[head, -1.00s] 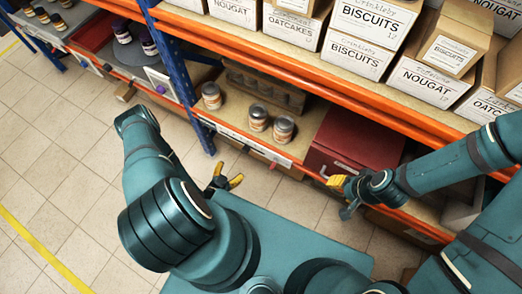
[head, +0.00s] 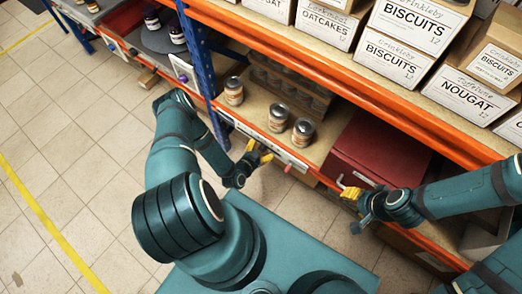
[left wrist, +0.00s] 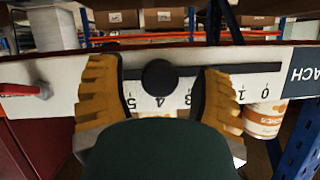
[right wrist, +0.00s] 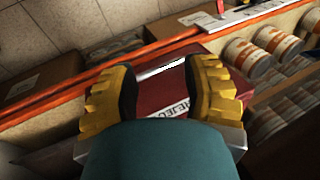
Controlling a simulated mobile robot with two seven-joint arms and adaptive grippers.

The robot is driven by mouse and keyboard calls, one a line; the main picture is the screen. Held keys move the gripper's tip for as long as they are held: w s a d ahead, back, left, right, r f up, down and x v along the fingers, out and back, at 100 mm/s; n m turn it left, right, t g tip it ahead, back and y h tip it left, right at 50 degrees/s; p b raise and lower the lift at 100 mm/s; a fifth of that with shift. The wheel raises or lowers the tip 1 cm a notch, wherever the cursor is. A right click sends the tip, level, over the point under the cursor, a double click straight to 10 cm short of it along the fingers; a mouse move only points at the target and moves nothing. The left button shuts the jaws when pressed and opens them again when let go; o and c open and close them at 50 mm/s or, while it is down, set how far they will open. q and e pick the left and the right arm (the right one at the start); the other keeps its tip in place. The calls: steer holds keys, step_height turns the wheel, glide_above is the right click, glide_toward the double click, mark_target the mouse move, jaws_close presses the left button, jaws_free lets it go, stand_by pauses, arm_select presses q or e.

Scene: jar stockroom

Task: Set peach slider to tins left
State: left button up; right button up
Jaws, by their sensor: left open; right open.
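The peach slider shows in the left wrist view as a white strip with an upside-down number scale and a dark round knob (left wrist: 159,77). The knob sits in the slot near the 4. A dark label reading PEACH (left wrist: 302,76) is at the strip's right end. My left gripper (head: 259,153) is open, with one finger on each side of the knob; contact cannot be told. In the head view it hides the knob. Three tins (head: 234,91) (head: 278,118) (head: 303,131) stand on the shelf above the strip. My right gripper (head: 350,193) is open and empty.
A red box (head: 375,150) marked REJECT stands on the shelf right of the tins. A blue post (head: 197,60) stands left of the tins. Floor (head: 70,150) is clear at left.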

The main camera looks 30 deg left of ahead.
arm_select(q)
steer(key=shift+w, duration=0.1)
jaws_close()
stand_by(0.4)
